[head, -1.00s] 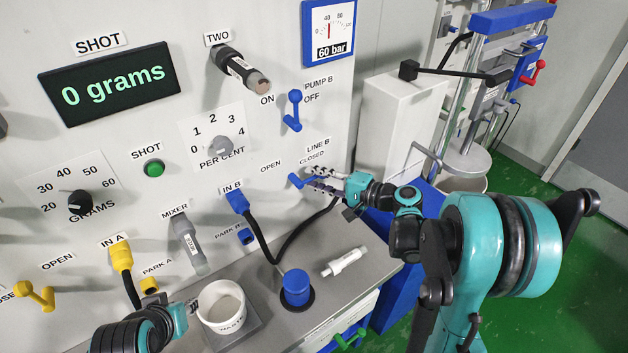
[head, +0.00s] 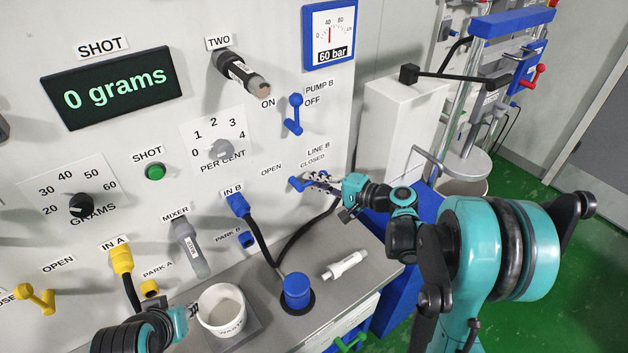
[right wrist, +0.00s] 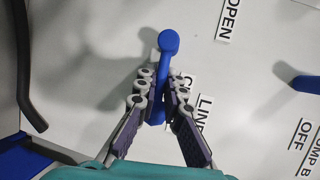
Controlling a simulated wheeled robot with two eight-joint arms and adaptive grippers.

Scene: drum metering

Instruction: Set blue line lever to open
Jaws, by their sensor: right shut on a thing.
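The blue line B lever (head: 296,183) is on the panel below the LINE B, OPEN and CLOSED labels. In the head view its knob end points left, and its pivot is hidden behind my fingers. My right gripper (head: 318,182) is shut on the lever. In the right wrist view the lever's round blue knob (right wrist: 169,41) sticks out beyond the fingertips, and its stem runs between the two fingers (right wrist: 160,88). My left gripper (head: 190,312) is at the bottom left beside the white waste cup; its fingers show too little to tell their state.
The blue pump B lever (head: 294,115) is above the line lever. A black hose runs from the blue IN B plug (head: 237,204) below it. The shelf holds the waste cup (head: 222,318), a blue cap (head: 296,290) and a white tube (head: 345,265).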

